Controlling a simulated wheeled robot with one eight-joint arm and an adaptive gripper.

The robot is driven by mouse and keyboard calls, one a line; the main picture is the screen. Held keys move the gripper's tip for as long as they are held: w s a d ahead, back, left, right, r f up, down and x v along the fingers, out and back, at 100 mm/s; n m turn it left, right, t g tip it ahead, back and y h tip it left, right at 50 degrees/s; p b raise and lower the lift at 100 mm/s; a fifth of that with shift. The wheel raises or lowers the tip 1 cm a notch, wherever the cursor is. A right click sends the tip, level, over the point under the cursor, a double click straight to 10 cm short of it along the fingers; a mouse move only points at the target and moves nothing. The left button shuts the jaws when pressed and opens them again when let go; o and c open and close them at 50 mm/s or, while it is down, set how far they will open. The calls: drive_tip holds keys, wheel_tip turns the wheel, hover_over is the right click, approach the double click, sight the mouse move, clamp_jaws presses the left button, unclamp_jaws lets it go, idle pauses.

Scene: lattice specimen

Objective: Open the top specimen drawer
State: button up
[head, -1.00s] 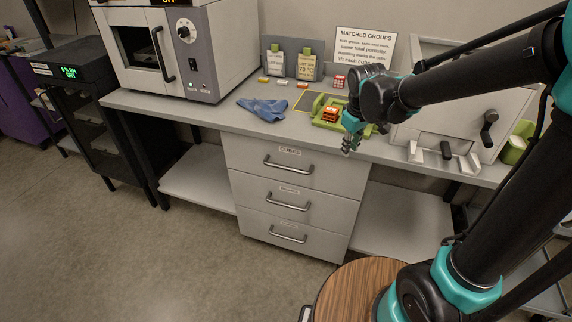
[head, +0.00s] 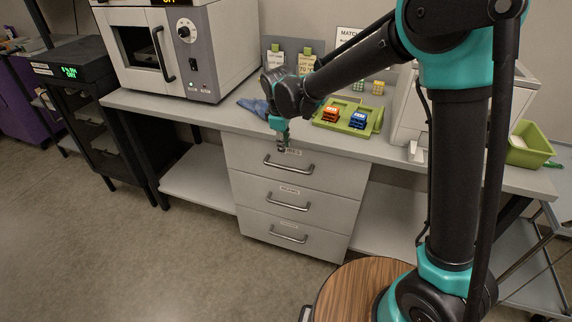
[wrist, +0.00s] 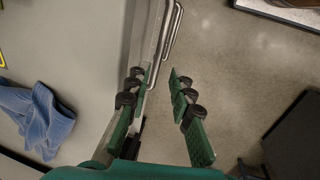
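The top specimen drawer (head: 325,174) is the uppermost of three grey drawers under the bench, and it is shut. Its label is partly covered by my gripper. Its metal bar handle (head: 288,167) runs across the front. My gripper (head: 282,148) is in front of the bench edge, pointing down, just above this handle in the head view. In the wrist view my gripper (wrist: 162,92) has its two green-padded fingers apart with nothing held. A bar handle (wrist: 154,60) reaches down close to the left finger there; I cannot tell if they touch.
The middle drawer (head: 320,205) and bottom drawer (head: 315,237) are shut below. On the bench are a blue cloth (wrist: 35,115), a green tray (head: 338,122) with orange and blue pieces, and an oven (head: 205,65). The floor before the drawers is clear.

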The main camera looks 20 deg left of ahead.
sight(287, 167)
drive_tip(key=f, duration=0.3)
drive_tip(key=w+f, duration=0.1)
drive_tip(key=f, duration=0.3)
drive_tip(key=w+f, duration=0.1)
drive_tip(key=f, duration=0.2)
drive_tip(key=shift+d+f, duration=0.1)
drive_tip(key=shift+f, duration=0.15)
drive_tip(key=shift+c, duration=0.2)
clamp_jaws()
